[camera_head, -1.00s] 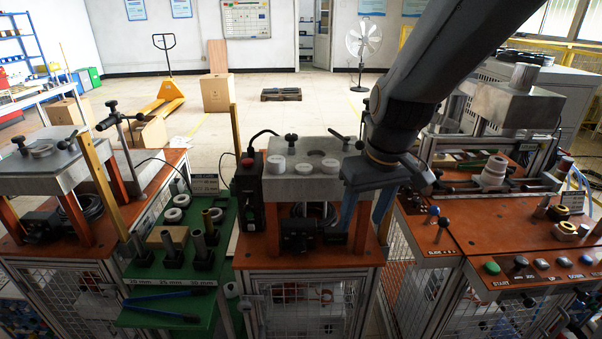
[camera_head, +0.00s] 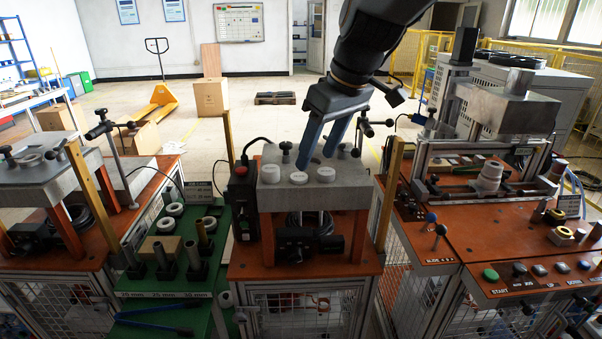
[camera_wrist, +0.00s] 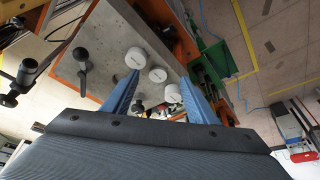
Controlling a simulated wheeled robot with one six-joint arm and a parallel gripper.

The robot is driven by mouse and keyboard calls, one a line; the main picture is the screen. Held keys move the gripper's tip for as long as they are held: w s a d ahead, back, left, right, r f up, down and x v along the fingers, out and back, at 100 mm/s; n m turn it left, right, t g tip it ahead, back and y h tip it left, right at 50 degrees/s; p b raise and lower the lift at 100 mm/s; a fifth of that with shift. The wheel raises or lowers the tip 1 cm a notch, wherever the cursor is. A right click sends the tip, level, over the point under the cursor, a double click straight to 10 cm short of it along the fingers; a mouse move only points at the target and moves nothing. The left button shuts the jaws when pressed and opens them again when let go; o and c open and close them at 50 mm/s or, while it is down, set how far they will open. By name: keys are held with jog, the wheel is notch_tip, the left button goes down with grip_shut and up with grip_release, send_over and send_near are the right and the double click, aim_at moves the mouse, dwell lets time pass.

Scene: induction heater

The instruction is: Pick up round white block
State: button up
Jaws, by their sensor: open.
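Three round white blocks, a left one (camera_head: 271,173), a middle one (camera_head: 298,178) and a right one (camera_head: 326,174), sit in a row near the front edge of the grey heater top (camera_head: 348,191). In the wrist view they form a slanting row: one block (camera_wrist: 135,58), another (camera_wrist: 158,74) and a third (camera_wrist: 173,93). My gripper (camera_head: 316,162) points down over the heater top with its blue fingers apart and nothing held. In the wrist view the blocks show around the gap between the fingertips (camera_wrist: 158,79). How high the tips are above the blocks is unclear.
A green rack (camera_head: 160,285) with pegs and rings stands left. A press station (camera_head: 500,110) is right.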

aim_at(299, 176)
jog(key=shift+w+a+f+n+p, duration=0.15)
jog(key=shift+w+a+f+p, duration=0.2)
jog(key=shift+w, duration=0.2)
jog(key=shift+w+a+f+n+p, duration=0.15)
jog(key=shift+w+a+f+p, duration=0.05)
jog(key=shift+w+a+f, duration=0.3)
jog(key=shift+p+x, duration=0.9)
jog(key=shift+x, duration=1.25)
jog(key=c, duration=1.2)
jog(key=shift+o, duration=0.2)
jog(key=shift+w+r, duration=0.1)
jog(key=shift+r, duration=0.05)
